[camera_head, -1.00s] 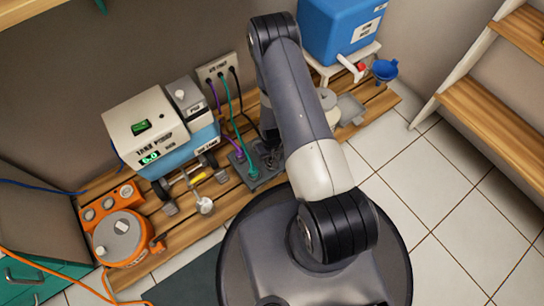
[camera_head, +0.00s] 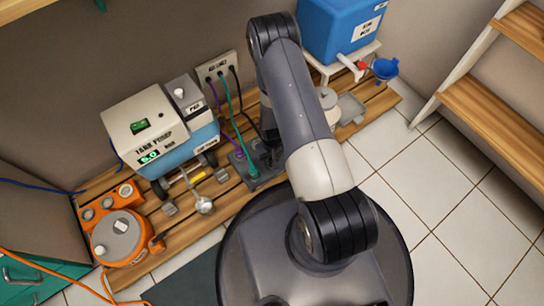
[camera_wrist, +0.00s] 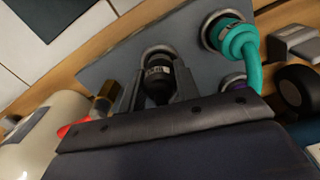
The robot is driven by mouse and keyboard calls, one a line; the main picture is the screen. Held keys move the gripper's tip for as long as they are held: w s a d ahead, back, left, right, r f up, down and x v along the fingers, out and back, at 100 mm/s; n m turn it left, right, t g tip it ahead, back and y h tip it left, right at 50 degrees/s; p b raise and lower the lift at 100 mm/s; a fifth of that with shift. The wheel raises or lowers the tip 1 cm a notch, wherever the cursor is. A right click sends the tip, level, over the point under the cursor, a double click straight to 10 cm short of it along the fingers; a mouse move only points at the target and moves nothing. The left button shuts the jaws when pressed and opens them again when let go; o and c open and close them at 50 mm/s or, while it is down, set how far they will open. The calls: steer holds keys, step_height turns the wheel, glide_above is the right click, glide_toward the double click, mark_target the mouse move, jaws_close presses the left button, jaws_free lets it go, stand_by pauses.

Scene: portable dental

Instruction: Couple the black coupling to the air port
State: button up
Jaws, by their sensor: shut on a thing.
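The black coupling (camera_wrist: 158,76) is between the two fingers of my gripper (camera_wrist: 157,88) in the wrist view, and the gripper is shut on it. The coupling's front end is at a port with a metal ring (camera_wrist: 158,51) on the grey plate (camera_wrist: 110,68). I cannot tell how deep it sits, and no port label is readable. In the head view the grey plate (camera_head: 264,181) lies on the wooden slats, and my arm hides most of the gripper and the coupling.
A teal hose coupling (camera_wrist: 235,38) sits in the neighbouring port, with a purple one (camera_wrist: 233,82) beside it. The white and blue tank pump (camera_head: 150,130) stands left of the plate. An orange unit (camera_head: 118,238) is further left; a blue tank (camera_head: 335,28) is behind.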

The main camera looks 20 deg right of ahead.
steer(key=shift+f+b, duration=0.5)
steer(key=shift+f, duration=0.15)
steer(key=o, duration=1.1)
step_height(320, 180, up, 11)
steer(key=p, duration=0.4)
steer(key=shift+f, duration=0.2)
